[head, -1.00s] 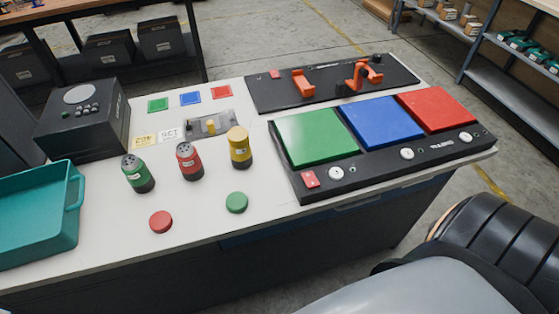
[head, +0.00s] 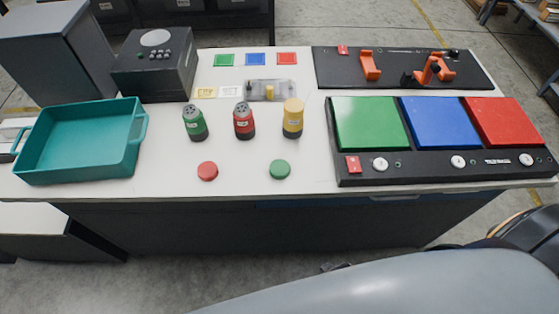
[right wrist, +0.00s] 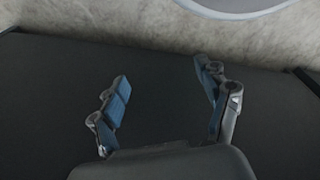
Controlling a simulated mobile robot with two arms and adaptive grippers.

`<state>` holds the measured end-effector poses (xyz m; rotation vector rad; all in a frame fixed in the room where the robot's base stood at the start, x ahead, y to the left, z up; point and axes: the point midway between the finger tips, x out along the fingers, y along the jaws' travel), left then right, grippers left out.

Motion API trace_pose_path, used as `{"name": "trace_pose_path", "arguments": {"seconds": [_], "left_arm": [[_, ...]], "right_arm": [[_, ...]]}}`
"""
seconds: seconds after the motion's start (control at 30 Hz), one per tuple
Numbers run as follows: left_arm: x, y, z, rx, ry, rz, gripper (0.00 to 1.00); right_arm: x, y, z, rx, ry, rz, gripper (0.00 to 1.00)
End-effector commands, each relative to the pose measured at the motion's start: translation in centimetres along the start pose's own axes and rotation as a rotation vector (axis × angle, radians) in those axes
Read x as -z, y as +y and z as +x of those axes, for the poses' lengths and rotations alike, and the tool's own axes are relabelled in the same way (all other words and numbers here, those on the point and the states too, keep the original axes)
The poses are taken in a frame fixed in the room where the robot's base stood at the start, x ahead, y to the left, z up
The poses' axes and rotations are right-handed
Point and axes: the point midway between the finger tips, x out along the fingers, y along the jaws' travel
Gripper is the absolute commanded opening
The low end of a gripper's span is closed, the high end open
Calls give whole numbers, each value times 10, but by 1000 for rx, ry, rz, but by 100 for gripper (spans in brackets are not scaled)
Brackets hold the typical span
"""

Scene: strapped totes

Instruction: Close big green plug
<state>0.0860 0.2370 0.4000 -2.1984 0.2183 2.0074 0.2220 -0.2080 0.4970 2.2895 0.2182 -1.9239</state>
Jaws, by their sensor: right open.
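A green canister (head: 195,123) with a dark base and holes in its top stands upright on the white table. A round green cap (head: 280,169) lies on the table in front, to its right. A red canister (head: 244,121) with a similar holed top and a yellow canister (head: 292,118) with a plain yellow top stand in the same row. A round red cap (head: 208,171) lies in front. My right gripper (right wrist: 163,75) is open and empty in the right wrist view, over a dark surface, with none of these objects in that view. My left gripper is not in view.
An empty teal tray (head: 139,151) sits at the left. A black box (head: 153,68) stands behind it. A black panel with green, blue and red plates (head: 440,122) fills the right. Another black panel with orange brackets (head: 402,68) lies behind. The table front has some free room.

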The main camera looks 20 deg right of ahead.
Motion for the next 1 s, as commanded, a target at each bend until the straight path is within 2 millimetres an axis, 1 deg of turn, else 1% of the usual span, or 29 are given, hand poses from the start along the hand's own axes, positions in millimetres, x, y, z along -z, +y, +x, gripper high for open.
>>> {"name": "trace_pose_path", "arguments": {"seconds": [0.03,0.07,0.1,0.17,0.2,0.27,0.3,0.4,0.67,0.73,0.8,0.9,1.0], "left_arm": [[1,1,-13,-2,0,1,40],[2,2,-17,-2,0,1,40],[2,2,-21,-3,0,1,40],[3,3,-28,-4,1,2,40],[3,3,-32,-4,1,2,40],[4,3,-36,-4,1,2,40],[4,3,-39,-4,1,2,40],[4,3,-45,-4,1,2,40],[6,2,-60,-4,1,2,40],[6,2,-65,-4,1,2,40],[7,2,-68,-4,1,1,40],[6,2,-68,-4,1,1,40],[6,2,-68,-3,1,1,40]], "right_arm": [[24,1,-34,0,21,1,76],[36,2,-50,-1,29,2,76],[51,2,-73,-1,39,2,76],[70,3,-107,-1,54,3,76],[80,4,-129,-1,61,3,76],[92,4,-158,-1,71,3,76],[99,5,-176,-1,78,3,76],[110,5,-216,-2,91,1,76],[134,1,-308,12,137,-31,76],[146,-6,-334,31,160,-70,76],[165,-20,-359,68,194,-160,76],[186,-39,-371,113,223,-281,76],[205,-57,-378,152,249,-407,76]]}}
